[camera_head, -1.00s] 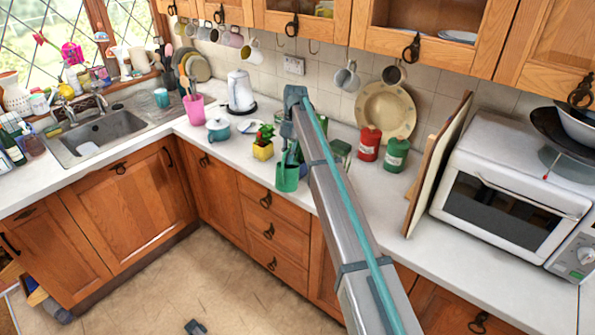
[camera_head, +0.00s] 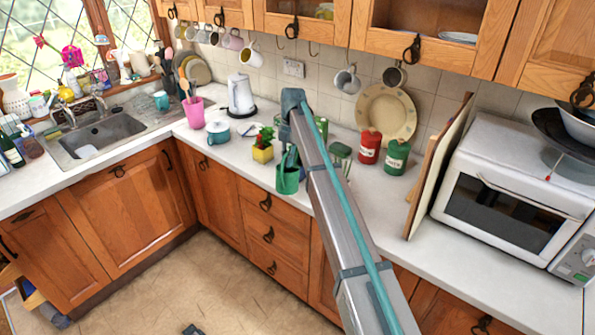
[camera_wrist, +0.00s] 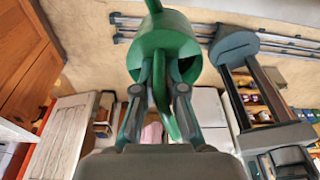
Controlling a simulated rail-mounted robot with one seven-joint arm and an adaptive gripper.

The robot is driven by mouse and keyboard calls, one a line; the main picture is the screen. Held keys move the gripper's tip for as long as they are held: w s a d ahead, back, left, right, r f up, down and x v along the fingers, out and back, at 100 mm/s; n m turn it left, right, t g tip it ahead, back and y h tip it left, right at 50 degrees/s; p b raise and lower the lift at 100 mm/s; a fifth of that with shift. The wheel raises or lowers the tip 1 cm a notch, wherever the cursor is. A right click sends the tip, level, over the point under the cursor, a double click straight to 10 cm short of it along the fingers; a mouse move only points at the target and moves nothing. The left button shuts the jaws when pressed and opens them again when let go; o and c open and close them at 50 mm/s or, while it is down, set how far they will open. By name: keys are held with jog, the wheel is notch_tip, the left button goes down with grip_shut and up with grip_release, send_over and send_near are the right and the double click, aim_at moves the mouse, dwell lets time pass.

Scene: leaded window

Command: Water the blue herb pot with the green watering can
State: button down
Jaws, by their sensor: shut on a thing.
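The green watering can (camera_head: 287,181) hangs at the front edge of the counter in the head view, below the end of my arm. In the wrist view the can (camera_wrist: 163,35) fills the top middle, with its green handle between my fingers. My gripper (camera_wrist: 161,68) is shut on that handle. In the head view my gripper (camera_head: 290,157) is small and partly hidden by my arm. A yellow pot with a green plant (camera_head: 262,152) stands on the counter just left of the can. I cannot make out a blue herb pot for certain; my arm covers part of the counter.
A teal lidded pot (camera_head: 218,132), a pink utensil holder (camera_head: 194,111) and a white kettle (camera_head: 241,94) stand left of the can. Red (camera_head: 369,147) and green (camera_head: 395,157) canisters stand right of my arm, before a white oven (camera_head: 512,190).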

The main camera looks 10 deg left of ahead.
jog(key=shift+r+p, duration=0.65)
jog(key=shift+r, duration=1.65)
jog(key=shift+s+f+t+b, duration=0.15)
jog(key=shift+f+t+b, duration=0.15)
jog(key=shift+f+b, duration=0.3)
jog(key=shift+s+f+t+b, duration=0.15)
jog(key=shift+f+t+b, duration=0.15)
jog(key=shift+f+b, duration=0.25)
jog(key=shift+f+t+b, duration=0.3)
jog(key=shift+t+b, duration=0.1)
jog(key=shift+b, duration=0.2)
